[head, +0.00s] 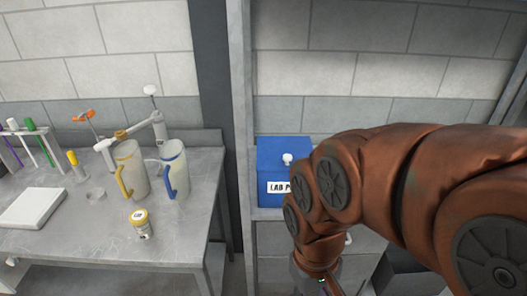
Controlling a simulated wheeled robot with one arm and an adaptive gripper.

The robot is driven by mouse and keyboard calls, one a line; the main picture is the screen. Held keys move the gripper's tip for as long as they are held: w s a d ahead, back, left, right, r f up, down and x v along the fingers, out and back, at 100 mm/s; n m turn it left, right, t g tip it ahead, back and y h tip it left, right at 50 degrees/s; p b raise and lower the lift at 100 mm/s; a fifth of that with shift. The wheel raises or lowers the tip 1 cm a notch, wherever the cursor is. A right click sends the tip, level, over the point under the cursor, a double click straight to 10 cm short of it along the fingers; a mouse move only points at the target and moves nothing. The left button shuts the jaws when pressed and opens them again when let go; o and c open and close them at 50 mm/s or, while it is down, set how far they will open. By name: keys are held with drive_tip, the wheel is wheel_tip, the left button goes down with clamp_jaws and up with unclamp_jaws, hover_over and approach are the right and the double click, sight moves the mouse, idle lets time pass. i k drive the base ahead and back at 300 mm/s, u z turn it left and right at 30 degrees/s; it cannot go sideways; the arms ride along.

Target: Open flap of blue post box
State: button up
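The blue post box (283,155) stands on a grey shelf unit in the middle of the head view. It has a white knob (287,159) near its upper front and a white label (279,187) that reads "LAB P", the rest hidden behind my arm. I cannot tell from this angle how its flap stands. My brown arm comes in from the right and bends down in front of the box's right side. My gripper is below the bottom edge of the view, so its fingers do not show.
A metal table (100,243) at left holds two jugs with yellow (130,169) and blue (173,169) handles, a small yellow-lidded jar (140,222), a white book-like block (31,207) and several coloured reels or tools. A dark post (212,80) stands between table and shelf.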

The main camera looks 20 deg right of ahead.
sight(273, 154)
drive_tip(key=u, duration=0.8)
drive_tip(key=i, duration=0.35)
drive_tip(key=z, duration=0.7)
